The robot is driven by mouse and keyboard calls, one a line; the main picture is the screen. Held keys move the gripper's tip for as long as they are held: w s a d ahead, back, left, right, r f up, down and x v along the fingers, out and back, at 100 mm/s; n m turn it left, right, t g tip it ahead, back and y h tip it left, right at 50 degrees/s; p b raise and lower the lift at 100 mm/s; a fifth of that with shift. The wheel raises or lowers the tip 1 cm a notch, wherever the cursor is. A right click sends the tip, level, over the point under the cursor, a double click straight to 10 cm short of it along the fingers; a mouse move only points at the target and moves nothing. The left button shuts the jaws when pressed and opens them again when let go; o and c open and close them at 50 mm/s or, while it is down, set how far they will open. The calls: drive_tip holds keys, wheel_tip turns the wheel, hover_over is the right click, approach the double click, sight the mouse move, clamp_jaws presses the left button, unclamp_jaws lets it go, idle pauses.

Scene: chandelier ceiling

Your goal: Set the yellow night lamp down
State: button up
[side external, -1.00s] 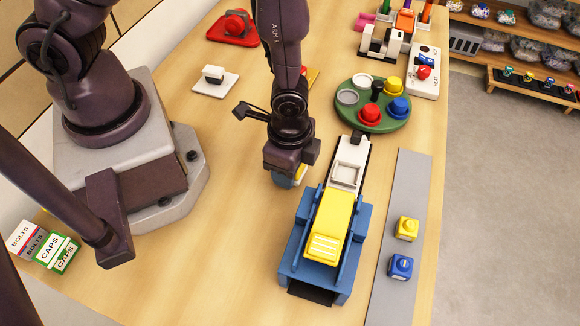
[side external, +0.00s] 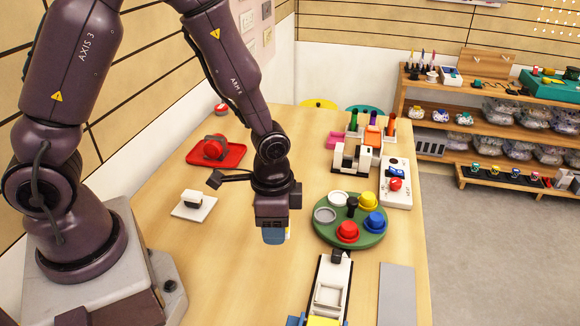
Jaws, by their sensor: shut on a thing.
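My gripper (side external: 273,226) points down over the middle of the table. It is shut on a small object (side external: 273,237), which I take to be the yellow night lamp.
A green round tray (side external: 340,235) with coloured knobs stands to the right. A white-and-blue device (side external: 326,290) is at the front, cut off by the frame. A white square plate (side external: 183,213) and a red tray (side external: 233,158) lie left. Bare wood (side external: 225,265) surrounds the gripper.

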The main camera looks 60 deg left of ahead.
drive_tip(key=w+a+r+n, duration=0.1)
drive_tip(key=w+a+n, duration=0.25)
drive_tip(key=a, duration=0.45)
drive_tip(key=w+a+r+n, duration=0.1)
drive_tip(key=w+a+n, duration=0.1)
drive_tip(key=a+n, duration=0.4)
drive_tip(key=w+a+n, duration=0.3)
drive_tip(key=a, duration=0.6)
drive_tip(key=n, duration=0.3)
hover_over(291, 160)
drive_tip(key=f, duration=0.7)
drive_tip(key=shift+s+d+f, duration=0.1)
drive_tip(key=shift+s+f, duration=0.1)
drive_tip(key=shift+w+f, duration=0.25)
drive_tip(key=shift+f, duration=1.65)
drive_tip(key=shift+f, duration=0.1)
